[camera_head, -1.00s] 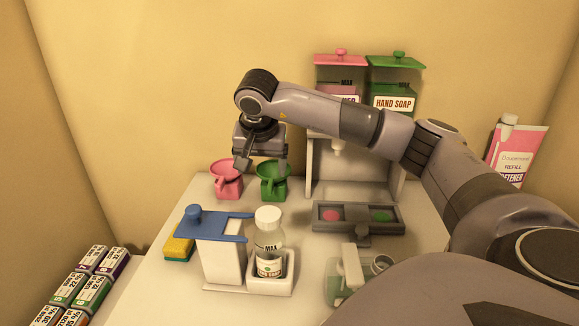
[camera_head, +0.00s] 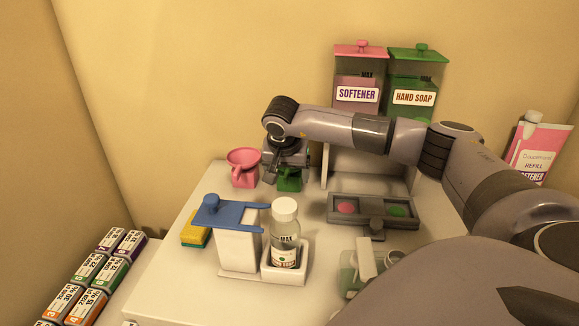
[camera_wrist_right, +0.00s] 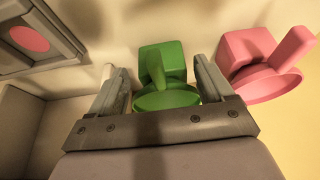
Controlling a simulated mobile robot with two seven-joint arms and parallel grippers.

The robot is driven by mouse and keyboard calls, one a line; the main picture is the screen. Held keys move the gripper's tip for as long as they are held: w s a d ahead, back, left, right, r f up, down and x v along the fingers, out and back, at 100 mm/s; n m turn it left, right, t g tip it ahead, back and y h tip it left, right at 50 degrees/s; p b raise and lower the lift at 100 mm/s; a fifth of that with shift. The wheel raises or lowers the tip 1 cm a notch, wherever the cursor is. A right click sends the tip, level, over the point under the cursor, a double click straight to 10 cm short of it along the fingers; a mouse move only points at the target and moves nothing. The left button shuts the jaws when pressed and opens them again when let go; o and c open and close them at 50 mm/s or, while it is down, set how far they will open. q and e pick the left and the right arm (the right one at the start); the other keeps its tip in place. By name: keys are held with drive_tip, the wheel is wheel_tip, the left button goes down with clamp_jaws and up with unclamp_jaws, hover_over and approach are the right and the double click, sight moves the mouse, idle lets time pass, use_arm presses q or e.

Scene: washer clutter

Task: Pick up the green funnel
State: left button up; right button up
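The green funnel (camera_head: 290,183) stands at the back of the white table top, just right of the pink funnel (camera_head: 243,167). My right gripper (camera_head: 287,170) is down over it and hides most of its upper part. In the right wrist view the green funnel (camera_wrist_right: 165,70) sits between the two fingers, its rim close to the gripper body. The fingers are apart, with a visible gap on the left side, so the gripper is open around the funnel. The pink funnel (camera_wrist_right: 265,65) is just outside the right finger. My left gripper is not in view.
A dispenser with softener (camera_head: 358,85) and hand soap (camera_head: 414,88) containers stands behind my right arm. In front are a grey tray (camera_head: 372,209), a blue-topped holder (camera_head: 232,215), a clear bottle (camera_head: 286,240), a yellow sponge (camera_head: 194,232) and a pump bottle (camera_head: 362,265).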

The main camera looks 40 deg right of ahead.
clamp_jaws()
drive_tip(key=shift+r, duration=0.1)
